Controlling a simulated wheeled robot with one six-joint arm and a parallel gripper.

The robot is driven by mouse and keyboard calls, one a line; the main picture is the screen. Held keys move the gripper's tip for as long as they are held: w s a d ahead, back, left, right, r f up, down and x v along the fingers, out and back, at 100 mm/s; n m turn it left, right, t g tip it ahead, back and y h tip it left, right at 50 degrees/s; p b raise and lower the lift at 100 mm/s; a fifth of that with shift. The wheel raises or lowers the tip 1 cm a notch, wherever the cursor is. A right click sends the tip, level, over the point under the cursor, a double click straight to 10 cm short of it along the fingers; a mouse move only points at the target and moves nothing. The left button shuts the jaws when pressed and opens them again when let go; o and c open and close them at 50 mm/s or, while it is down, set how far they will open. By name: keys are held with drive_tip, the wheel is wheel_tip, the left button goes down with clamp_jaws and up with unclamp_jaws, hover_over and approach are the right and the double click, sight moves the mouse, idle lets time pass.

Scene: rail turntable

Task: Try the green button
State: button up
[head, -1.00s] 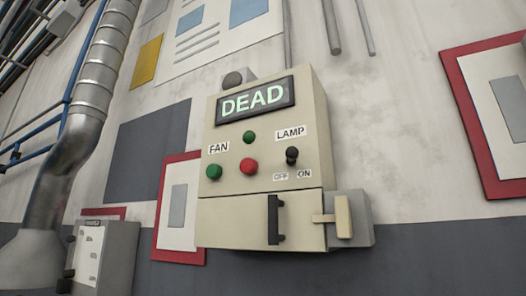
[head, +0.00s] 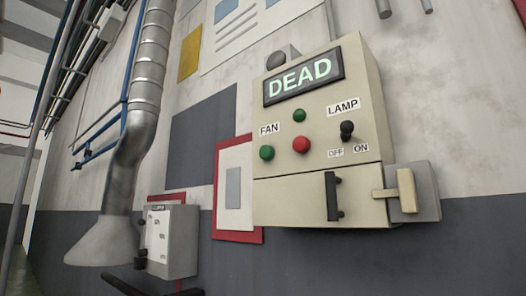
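A cream control box (head: 278,200) hangs on the wall right of centre. Its display (head: 303,82) reads DEAD in lit letters. A green button (head: 267,152) sits under the FAN label (head: 269,129). A red button (head: 300,145) is to its right, and a smaller round green piece (head: 299,116) is above, either a lamp or a button. A black switch (head: 346,130) sits under the LAMP label, above OFF and ON; I cannot tell its position.
A grey side box with a cream lever (head: 406,191) adjoins the control box. A black handle (head: 333,196) is on the lower door. A silver duct (head: 148,75) and small grey box (head: 176,246) are left. Dark bars (head: 122,284) show at the bottom edge.

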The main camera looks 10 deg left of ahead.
clamp_jaws()
idle(1.5)
